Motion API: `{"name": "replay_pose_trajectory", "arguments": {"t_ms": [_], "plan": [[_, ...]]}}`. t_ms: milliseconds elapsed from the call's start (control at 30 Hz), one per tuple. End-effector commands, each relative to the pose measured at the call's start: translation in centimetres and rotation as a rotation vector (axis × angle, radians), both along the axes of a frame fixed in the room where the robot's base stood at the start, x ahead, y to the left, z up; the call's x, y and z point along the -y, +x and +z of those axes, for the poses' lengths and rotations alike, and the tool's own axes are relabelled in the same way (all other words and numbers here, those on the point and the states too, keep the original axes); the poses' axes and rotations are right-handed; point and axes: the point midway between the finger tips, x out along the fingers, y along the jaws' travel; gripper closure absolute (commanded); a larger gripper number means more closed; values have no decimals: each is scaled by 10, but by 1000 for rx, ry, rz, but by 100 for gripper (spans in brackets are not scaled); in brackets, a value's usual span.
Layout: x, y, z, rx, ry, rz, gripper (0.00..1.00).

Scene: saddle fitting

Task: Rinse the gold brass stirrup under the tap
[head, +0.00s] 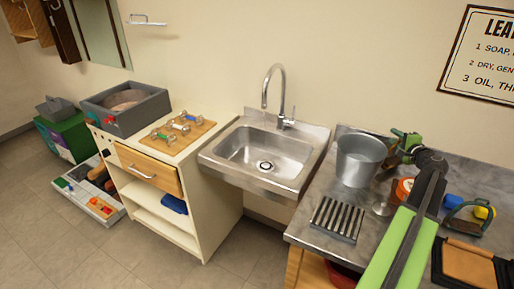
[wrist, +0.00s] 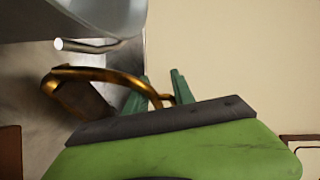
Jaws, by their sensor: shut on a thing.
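The gold brass stirrup (wrist: 108,76) shows in the wrist view as a curved, shiny golden-brown bow. Its near end passes between the green fingers of my gripper (wrist: 157,88), which is shut on it. In the head view my gripper (head: 403,142) is over the worktop at the right, just right of the metal bucket; I cannot make out the stirrup there. The chrome tap (head: 275,88) arches over the steel sink (head: 262,152) in the middle, well left of my gripper. No water is visible.
The metal bucket (head: 360,158) and a slotted rack (head: 338,219) stand on the grey worktop (head: 312,205) between my gripper and the sink. Blue and yellow items lie at the right. A cabinet with a wooden board (head: 180,131) stands left of the sink. The sink basin looks empty.

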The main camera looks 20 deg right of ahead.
Motion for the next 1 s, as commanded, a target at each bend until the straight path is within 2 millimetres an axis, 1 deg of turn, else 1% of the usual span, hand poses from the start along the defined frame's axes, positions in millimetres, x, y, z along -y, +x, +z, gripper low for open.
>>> {"name": "replay_pose_trajectory", "arguments": {"t_ms": [333,633,1000], "plan": [[2,-2,1,0,1,-2,100],[14,-6,1,0,0,-3,100],[13,-7,1,0,0,-4,100]]}}
